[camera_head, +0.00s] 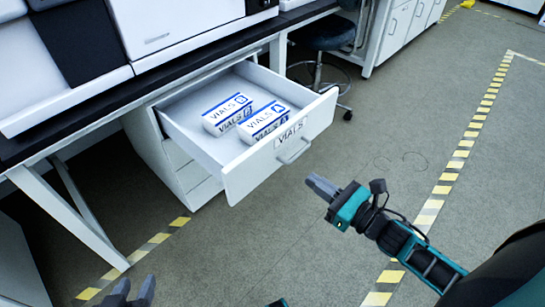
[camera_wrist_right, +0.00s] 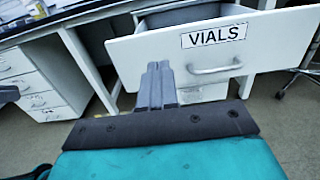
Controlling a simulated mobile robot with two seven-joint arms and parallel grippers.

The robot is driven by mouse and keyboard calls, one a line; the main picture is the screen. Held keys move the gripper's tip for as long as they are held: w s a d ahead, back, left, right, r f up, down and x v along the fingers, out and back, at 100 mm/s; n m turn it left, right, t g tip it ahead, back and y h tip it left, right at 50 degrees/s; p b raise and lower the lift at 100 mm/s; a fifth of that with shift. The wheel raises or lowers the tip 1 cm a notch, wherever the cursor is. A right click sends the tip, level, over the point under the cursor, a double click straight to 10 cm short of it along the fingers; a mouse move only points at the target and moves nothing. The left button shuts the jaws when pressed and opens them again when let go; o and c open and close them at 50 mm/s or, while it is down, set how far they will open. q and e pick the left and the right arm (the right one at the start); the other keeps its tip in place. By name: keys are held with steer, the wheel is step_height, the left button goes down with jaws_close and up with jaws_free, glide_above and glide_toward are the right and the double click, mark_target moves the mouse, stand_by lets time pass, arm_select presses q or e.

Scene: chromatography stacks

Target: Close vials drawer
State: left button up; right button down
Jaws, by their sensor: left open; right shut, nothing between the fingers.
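The vials drawer (camera_head: 245,170) is pulled out from the white cabinet under the bench in the head view. Its front has a VIALS label and a bar handle (camera_head: 294,150). Two white and blue VIALS boxes (camera_head: 227,112) (camera_head: 263,121) lie inside. My right gripper (camera_head: 322,188) is shut and empty, just in front of and to the right of the drawer front, apart from it in the head view. In the right wrist view, the fingers point toward the drawer front (camera_wrist_right: 150,55), left of its handle (camera_wrist_right: 215,69). My left gripper (camera_head: 132,292) is open at the bottom edge, away from the drawer.
A dark bench top (camera_head: 90,113) with white instruments runs above the drawer. A stool (camera_head: 328,36) stands behind the drawer to the right. The grey floor in front of the drawer is clear, with yellow-striped tape (camera_head: 440,190) on it.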

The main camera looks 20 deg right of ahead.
steer(key=b, duration=0.2)
glide_toward(263, 146)
steer(key=x, duration=0.5)
steer(key=shift+w+f, duration=0.1)
steer(key=shift+w, duration=0.05)
steer(key=shift+x, duration=0.75)
